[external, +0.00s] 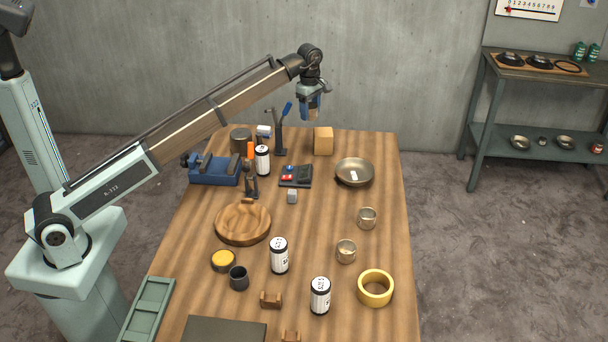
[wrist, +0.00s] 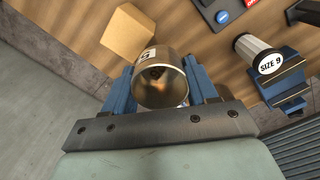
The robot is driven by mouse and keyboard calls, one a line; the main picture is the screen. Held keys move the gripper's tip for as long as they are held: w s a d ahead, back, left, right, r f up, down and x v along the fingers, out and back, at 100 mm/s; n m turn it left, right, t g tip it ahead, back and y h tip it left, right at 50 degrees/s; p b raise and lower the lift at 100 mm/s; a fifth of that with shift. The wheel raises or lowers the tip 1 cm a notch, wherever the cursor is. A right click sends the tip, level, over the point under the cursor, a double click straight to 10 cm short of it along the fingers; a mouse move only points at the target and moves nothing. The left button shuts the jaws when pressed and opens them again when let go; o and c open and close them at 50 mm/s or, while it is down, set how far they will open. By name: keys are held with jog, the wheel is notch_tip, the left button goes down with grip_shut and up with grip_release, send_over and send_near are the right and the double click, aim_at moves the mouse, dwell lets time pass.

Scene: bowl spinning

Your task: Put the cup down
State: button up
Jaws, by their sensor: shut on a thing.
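My gripper (external: 311,98) is raised above the far end of the wooden table, near its back edge. In the wrist view, its two blue fingers (wrist: 162,90) are shut on a metal cup (wrist: 163,84). The cup's open mouth faces the wrist camera, and a dark mark shows on its side. In the external view the held cup (external: 312,114) is small and partly hidden by the fingers. It hangs in the air above and behind the wooden block (external: 323,141); that block also shows beside the cup in the wrist view (wrist: 126,36).
Two similar metal cups (external: 367,217) (external: 346,251) stand on the right of the table (external: 318,220). A metal bowl (external: 355,172), a switch panel (external: 296,175), a blue vise (external: 215,169), a wooden bowl (external: 243,222) and several white cans (external: 279,255) occupy the table. Bare wood lies around the block.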

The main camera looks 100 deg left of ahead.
notch_tip(320, 180, up, 2)
send_over(323, 132)
jog(key=shift+a+f+m, duration=0.1)
jog(key=shift+f+m, duration=0.45)
jog(key=shift+f, duration=1.95)
jog(key=shift+f+m, duration=0.55)
jog(key=shift+f, duration=1.9)
jog(key=shift+f, duration=0.1)
jog(key=o, duration=1)
jog(key=shift+o, duration=0.2)
notch_tip(323, 132, up, 12)
